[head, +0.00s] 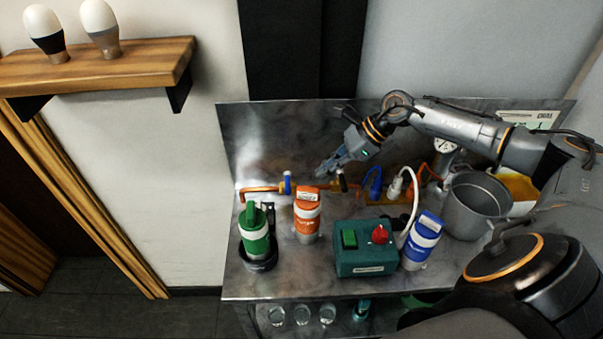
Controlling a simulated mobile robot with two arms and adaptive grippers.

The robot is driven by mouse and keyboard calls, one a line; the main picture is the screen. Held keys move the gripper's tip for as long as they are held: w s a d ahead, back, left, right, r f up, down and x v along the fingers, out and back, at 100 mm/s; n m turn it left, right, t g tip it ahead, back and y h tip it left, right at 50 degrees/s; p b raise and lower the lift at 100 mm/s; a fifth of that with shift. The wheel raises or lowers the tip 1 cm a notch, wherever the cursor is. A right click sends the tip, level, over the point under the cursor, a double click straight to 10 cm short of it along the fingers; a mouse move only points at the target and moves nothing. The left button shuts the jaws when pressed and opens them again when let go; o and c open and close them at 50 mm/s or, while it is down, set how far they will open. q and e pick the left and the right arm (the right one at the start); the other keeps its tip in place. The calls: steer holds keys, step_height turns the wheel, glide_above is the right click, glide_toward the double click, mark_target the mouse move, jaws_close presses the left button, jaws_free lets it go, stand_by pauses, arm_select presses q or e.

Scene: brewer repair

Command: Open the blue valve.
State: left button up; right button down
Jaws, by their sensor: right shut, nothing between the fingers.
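A small blue valve handle (287,183) stands upright on a copper and brass pipe (262,190) along the steel back panel. A second blue fitting (375,182) sits further right on the same pipe run; I cannot tell which of the two is the blue valve. My right gripper (323,172) is shut and empty. It hangs just above the pipe, between the two blue parts and apart from the left one. My left gripper is not in view.
On the steel counter (310,287) stand a green bottle (253,238), an orange bottle (306,216), a blue-and-white bottle (421,241), a green box with a red knob (365,262) and a metal pot (475,205). A shelf (100,70) holds two bulbs.

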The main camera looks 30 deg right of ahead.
mark_target(288, 183)
steer(key=w+a+f+p, duration=0.3)
steer(key=a, duration=0.2)
steer(key=shift+a+f, duration=0.1)
stand_by(0.3)
